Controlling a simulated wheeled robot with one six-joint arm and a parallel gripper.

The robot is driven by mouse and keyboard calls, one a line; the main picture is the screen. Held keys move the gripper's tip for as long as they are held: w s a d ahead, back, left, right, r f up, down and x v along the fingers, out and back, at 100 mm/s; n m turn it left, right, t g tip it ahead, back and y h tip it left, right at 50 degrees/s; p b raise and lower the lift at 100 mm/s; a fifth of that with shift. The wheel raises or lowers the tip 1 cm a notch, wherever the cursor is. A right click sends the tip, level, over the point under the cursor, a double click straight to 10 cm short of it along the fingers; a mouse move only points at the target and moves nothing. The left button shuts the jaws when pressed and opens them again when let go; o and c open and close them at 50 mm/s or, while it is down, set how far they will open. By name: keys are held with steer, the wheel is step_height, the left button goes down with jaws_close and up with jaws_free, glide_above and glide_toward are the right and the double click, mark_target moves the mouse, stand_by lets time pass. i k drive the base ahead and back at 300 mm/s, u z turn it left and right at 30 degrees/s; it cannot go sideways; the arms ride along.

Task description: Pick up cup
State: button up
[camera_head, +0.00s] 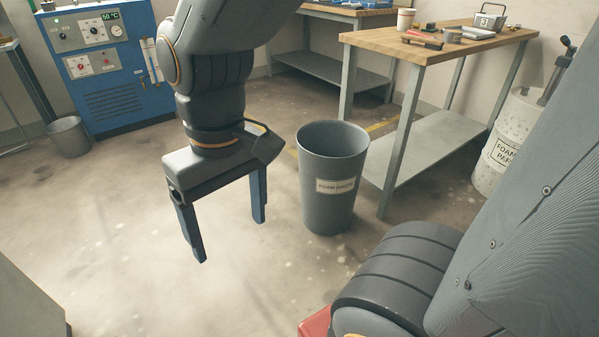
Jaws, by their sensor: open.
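A small pale cup (405,19) with a darker rim stands upright on the wooden top of the workbench (385,42) at the upper right. My gripper (231,240) hangs in the left middle of the view, pointing down over the floor. Its two blue fingers are wide apart with nothing between them. It is to the left of the cup and well apart from it, on the near side of the bench.
A grey bin (332,200) with a label stands on the floor between my gripper and the bench. On the bench lie a red and dark tool (422,40) and a metal box marked 3 (488,21). A blue machine (108,75) stands back left, a white drum (512,135) at right.

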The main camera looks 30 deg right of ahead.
mark_target(406, 16)
steer(key=z, duration=1.5)
